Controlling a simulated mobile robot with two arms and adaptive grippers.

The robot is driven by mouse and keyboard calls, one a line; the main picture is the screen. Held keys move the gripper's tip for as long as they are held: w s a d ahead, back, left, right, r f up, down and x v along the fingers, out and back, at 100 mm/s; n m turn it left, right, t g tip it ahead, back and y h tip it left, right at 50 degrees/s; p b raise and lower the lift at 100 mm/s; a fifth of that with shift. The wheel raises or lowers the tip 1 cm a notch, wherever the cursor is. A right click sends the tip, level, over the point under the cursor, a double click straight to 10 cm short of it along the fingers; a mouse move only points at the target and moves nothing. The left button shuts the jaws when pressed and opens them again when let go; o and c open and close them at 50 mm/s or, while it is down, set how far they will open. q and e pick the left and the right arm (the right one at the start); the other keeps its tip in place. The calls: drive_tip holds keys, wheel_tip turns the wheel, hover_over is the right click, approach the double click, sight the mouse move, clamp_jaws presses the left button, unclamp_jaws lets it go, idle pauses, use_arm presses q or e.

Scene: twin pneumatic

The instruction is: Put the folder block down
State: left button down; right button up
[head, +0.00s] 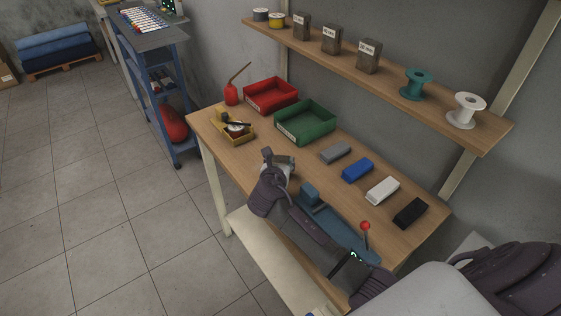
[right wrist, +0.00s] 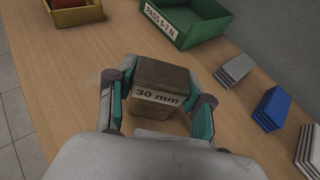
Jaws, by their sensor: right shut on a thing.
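The folder block is a brown block with a white "30 mm" label (right wrist: 160,82), seen in the right wrist view. My right gripper (right wrist: 160,100) is shut on it, with one finger on each side. In the head view my right gripper (head: 280,163) is over the front part of the wooden table (head: 235,160), and the block is mostly hidden there. I cannot tell whether the block's underside touches the table. My left gripper is not in view.
A green bin (head: 306,121), a red bin (head: 271,95) and a small yellow tray (head: 240,135) stand at the back and left. Grey (head: 336,151), blue (head: 358,169), white (head: 383,190) and black (head: 411,212) blocks line the right. A blue lever fixture (head: 345,238) is beside my arm.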

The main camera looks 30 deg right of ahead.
drive_tip(key=o, duration=1.3)
drive_tip(key=shift+f, duration=0.1)
drive_tip(key=v, duration=1.2)
